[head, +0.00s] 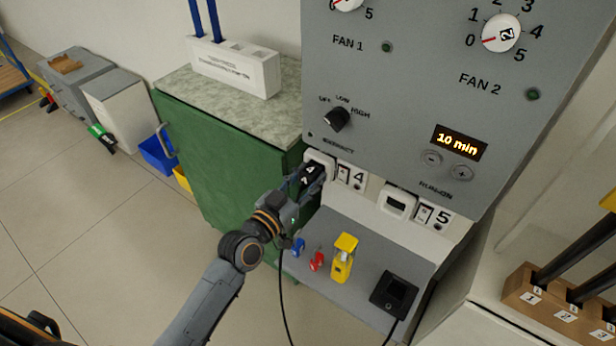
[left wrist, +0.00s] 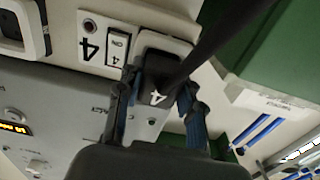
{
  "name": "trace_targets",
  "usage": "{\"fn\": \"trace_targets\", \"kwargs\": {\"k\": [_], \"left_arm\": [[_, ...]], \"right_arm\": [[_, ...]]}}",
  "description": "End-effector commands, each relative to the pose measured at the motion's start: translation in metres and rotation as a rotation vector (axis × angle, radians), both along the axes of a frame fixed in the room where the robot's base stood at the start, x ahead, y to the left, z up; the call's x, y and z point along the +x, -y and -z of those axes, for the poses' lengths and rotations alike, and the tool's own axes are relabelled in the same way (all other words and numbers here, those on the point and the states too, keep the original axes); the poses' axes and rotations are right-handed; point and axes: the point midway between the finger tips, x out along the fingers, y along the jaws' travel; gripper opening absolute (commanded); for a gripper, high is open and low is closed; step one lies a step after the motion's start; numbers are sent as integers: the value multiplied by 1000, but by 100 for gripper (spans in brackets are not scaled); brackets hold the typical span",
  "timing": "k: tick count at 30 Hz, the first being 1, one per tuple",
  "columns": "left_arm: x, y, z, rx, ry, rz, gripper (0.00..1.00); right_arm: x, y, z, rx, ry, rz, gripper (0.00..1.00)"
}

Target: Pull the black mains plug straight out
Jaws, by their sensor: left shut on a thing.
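The black mains plug (head: 312,172) is at the white socket (head: 320,158) marked 4, low on the grey control panel. It bears a white 4 and a black cord. My left gripper (head: 300,182) is shut on the plug. In the left wrist view my left gripper (left wrist: 155,100) has a finger on each side of the plug (left wrist: 158,78), whose cord runs up to the right. The plug sits against the socket; I cannot tell how deep its pins are. My right gripper is not in view.
An empty socket (head: 397,205) marked 5 is to the right. Below, a grey shelf (head: 330,295) carries a yellow tool (head: 344,258), red and blue items and a black box (head: 394,292). A green cabinet (head: 225,150) stands close on the left.

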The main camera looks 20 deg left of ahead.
Motion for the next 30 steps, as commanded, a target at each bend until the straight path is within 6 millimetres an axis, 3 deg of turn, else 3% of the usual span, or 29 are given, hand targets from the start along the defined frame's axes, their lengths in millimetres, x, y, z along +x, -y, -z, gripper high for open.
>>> {"fn": "trace_targets", "kwargs": {"k": [30], "left_arm": [[-24,-9,-1,0,1,0,0]], "right_arm": [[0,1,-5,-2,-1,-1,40]]}}
